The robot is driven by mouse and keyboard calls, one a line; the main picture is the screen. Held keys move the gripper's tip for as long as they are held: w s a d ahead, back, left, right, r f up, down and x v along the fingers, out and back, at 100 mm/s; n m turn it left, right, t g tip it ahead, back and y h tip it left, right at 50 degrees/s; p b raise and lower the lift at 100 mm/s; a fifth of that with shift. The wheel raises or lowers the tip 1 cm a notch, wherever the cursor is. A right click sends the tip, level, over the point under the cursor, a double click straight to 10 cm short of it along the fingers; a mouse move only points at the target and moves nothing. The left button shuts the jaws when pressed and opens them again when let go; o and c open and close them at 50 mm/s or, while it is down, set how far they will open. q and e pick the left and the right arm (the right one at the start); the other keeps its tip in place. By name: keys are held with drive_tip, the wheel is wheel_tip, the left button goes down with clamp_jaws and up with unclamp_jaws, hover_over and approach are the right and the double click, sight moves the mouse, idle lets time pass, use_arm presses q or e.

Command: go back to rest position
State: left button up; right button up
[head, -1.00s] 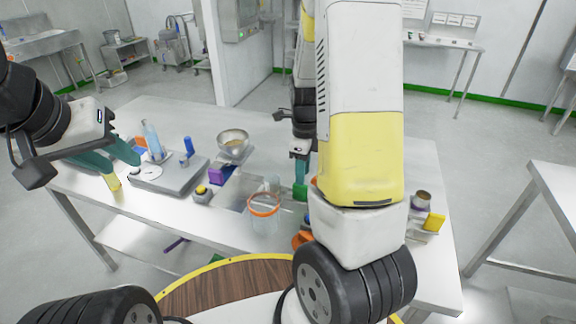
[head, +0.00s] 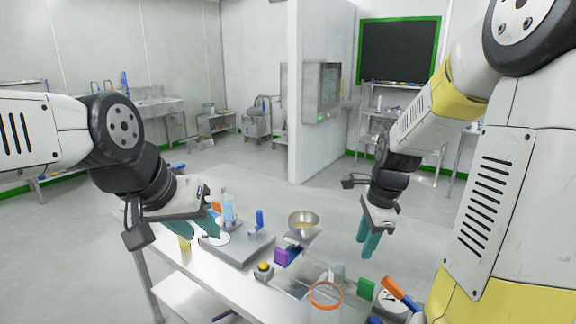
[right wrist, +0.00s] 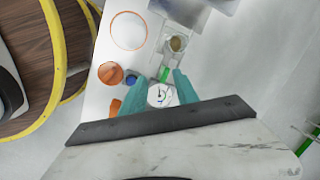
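My left gripper (head: 200,230) hangs above the left end of the steel table, near a yellow vial (head: 185,249). Its teal fingers look apart, with nothing seen between them. My right gripper (head: 369,243) points down above the table, right of the metal bowl (head: 304,224). In the right wrist view its teal fingers (right wrist: 154,94) are spread and empty. A round white dial (right wrist: 161,95) shows beyond the gap between them, lower down. Both grippers appear clear of the tabletop.
The table holds a grey scale (head: 238,250), a clear bottle (head: 228,206), a purple block (head: 288,256), an orange-rimmed beaker (head: 326,296) and an orange-handled tool (head: 401,292). The table's back part (head: 270,195) is bare. A partition wall (head: 318,95) stands behind.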

drive_tip(key=s+a+r+n+t+y, duration=0.1)
drive_tip(key=s+a+r+n+t, duration=0.3)
drive_tip(key=s+r+n, duration=0.9)
drive_tip(key=shift+a+r+n, duration=0.3)
drive_tip(key=shift+a+n, duration=0.7)
drive_tip(key=shift+n, duration=1.9)
